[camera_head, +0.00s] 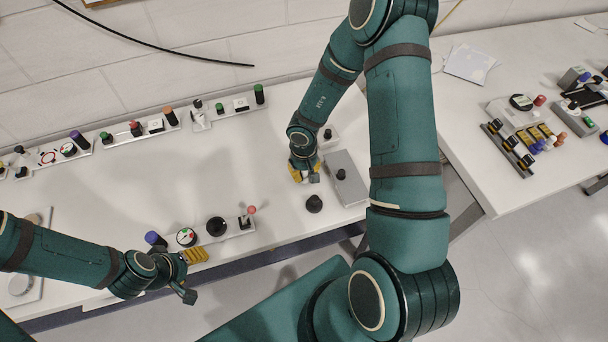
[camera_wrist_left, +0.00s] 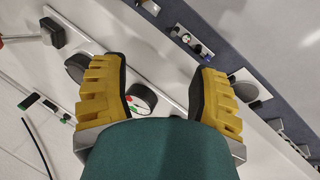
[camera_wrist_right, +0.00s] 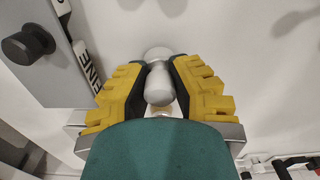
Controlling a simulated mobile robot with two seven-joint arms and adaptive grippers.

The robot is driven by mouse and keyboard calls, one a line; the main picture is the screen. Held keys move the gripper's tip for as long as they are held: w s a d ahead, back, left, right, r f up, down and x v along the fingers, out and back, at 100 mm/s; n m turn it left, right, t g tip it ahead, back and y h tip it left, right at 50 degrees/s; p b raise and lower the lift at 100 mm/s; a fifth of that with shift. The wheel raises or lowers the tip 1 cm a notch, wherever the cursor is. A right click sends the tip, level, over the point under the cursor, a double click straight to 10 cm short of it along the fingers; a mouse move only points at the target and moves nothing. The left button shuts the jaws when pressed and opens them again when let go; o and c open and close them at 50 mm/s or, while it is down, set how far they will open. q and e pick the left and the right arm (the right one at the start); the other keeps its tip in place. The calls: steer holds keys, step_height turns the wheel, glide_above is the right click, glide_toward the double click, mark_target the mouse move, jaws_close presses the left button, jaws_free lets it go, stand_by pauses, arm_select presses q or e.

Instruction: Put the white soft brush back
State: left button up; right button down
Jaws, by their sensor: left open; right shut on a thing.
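My right gripper (camera_head: 304,175) is shut on a pale, rounded, grey-white piece (camera_wrist_right: 158,82), which looks like the handle of the white soft brush. In the right wrist view it stands between the yellow fingers; no bristles show, and I cannot tell whether its lower end touches anything. In the head view the gripper hides it, low over the white table (camera_head: 190,180) and just left of a grey box (camera_head: 345,185). My left gripper (camera_head: 191,275) is open and empty at the table's front edge, close to a row of knobs and a dial (camera_wrist_left: 141,98).
The grey box has a black knob (camera_wrist_right: 30,44) on top. Panels with buttons (camera_head: 157,125) line the back edge. The table's middle is clear. Another table (camera_head: 540,60) with several devices is at right.

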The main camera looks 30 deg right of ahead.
steer(key=shift+w+f, duration=0.1)
steer(key=shift+f, duration=0.25)
steer(key=shift+r, duration=0.1)
steer(key=c, duration=1)
jaws_free()
steer(key=shift+o, duration=0.2)
